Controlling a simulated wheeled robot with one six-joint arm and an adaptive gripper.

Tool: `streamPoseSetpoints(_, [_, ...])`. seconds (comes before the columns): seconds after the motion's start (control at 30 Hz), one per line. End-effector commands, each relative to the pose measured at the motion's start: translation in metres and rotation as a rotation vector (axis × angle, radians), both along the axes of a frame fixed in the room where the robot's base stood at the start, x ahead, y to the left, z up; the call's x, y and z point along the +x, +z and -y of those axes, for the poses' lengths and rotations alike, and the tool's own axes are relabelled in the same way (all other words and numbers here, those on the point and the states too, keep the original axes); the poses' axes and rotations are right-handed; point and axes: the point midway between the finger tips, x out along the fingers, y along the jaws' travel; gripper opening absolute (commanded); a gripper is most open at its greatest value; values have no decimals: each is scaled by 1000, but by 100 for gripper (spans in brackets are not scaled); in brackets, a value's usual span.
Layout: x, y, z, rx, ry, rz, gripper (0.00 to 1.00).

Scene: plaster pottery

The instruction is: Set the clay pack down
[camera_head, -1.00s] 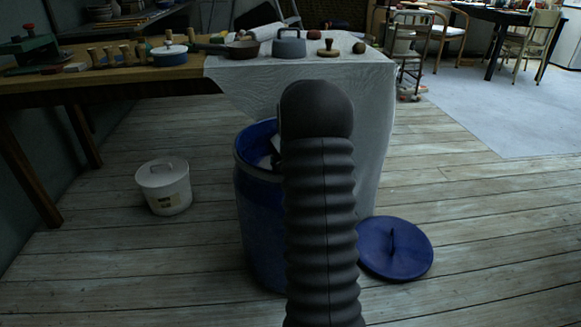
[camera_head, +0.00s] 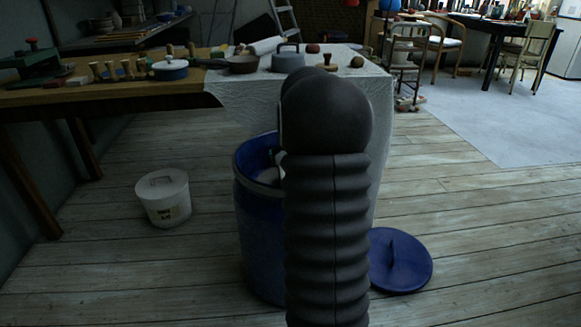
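I cannot make out a clay pack for certain. A blue barrel (camera_head: 258,235) stands open on the floor in the middle, partly hidden behind my arm. Something pale shows just inside its mouth, beside my arm; I cannot tell what it is. My gripper is hidden behind my own arm, so its fingers and anything in them do not show. A table with a white cloth (camera_head: 235,92) stands behind the barrel.
A blue lid (camera_head: 400,262) lies on the floor right of the barrel. A white lidded bucket (camera_head: 164,199) stands on the floor at left. Pots, a rolling pin and wooden tools crowd the table's top.

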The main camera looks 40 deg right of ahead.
Motion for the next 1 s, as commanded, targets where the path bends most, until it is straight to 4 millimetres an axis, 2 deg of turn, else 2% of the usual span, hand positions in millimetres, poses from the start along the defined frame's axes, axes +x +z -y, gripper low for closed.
streamPoseSetpoints(0.13, [-4, 10, -5, -1, 3, 1, 100])
streamPoseSetpoints(0.23, [-7, 22, -24, -3, 24, 5, 100])
streamPoseSetpoints(0.37, [-21, 48, -74, -10, 78, 16, 100])
streamPoseSetpoints(0.47, [-40, 68, -121, -13, 132, 24, 100])
streamPoseSetpoints(0.5, [-49, 75, -140, -16, 153, 28, 100])
streamPoseSetpoints(0.7, [-104, 96, -222, -21, 260, 46, 100])
streamPoseSetpoints(0.87, [-156, 101, -276, -25, 345, 61, 100])
streamPoseSetpoints(1.0, [-205, 95, -314, -27, 419, 74, 100])
